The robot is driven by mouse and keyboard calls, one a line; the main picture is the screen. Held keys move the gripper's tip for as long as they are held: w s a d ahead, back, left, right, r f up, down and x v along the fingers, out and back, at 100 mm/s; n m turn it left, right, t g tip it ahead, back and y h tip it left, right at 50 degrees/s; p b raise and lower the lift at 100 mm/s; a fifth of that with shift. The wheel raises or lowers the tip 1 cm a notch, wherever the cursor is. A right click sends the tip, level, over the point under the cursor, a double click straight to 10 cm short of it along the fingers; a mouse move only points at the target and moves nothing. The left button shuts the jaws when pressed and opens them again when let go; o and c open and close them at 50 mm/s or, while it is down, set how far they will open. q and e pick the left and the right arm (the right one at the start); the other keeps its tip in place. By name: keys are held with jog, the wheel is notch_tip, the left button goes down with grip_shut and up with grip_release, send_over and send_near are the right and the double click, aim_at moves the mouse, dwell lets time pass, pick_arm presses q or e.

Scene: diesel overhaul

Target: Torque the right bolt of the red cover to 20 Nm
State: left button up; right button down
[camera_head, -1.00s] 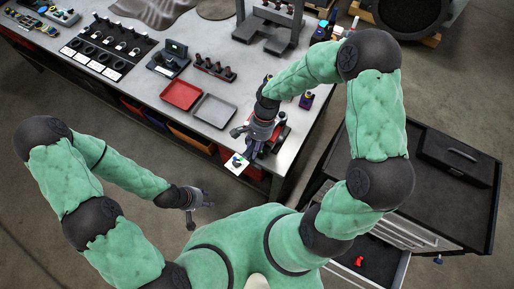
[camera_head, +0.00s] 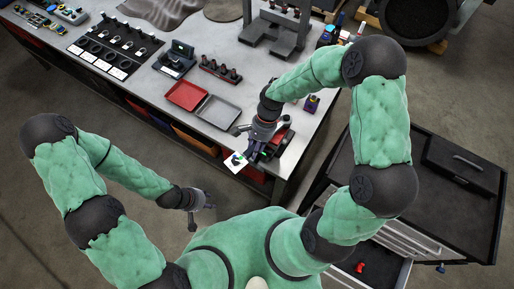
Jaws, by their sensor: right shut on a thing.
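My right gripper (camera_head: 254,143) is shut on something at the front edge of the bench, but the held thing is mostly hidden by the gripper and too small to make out. A small green light shows beside the fingers. The red cover (camera_head: 280,139) shows partly behind my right gripper, near the bench's front right corner. Its bolts are too small or hidden to tell. A white card (camera_head: 237,164) lies at the bench edge just below the gripper. My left gripper (camera_head: 198,212) hangs over the floor in front of the bench, apart from everything; its fingers are too small to judge.
A red tray (camera_head: 187,95) and a grey tray (camera_head: 218,113) lie on the bench (camera_head: 150,85). A rack of dark sockets (camera_head: 220,70) and a grey press-like stand (camera_head: 277,32) are behind them. A tool cabinet (camera_head: 450,205) with an open drawer stands at the right.

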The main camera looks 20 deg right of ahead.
jog(key=shift+w+r, duration=0.15)
jog(key=shift+w, duration=0.2)
jog(key=shift+w+a+m, duration=0.15)
jog(key=shift+w+m, duration=0.15)
jog(key=shift+w, duration=0.1)
jog(key=shift+r, duration=0.15)
jog(key=shift+a+r+p, duration=0.1)
jog(key=shift+r+p, duration=0.65)
jog(key=shift+r, duration=0.15)
jog(key=shift+s+r+p, duration=0.15)
jog(key=shift+r+p, duration=0.3)
jog(key=shift+r, duration=0.2)
notch_tip(320, 180, up, 6)
jog(key=p, duration=0.4)
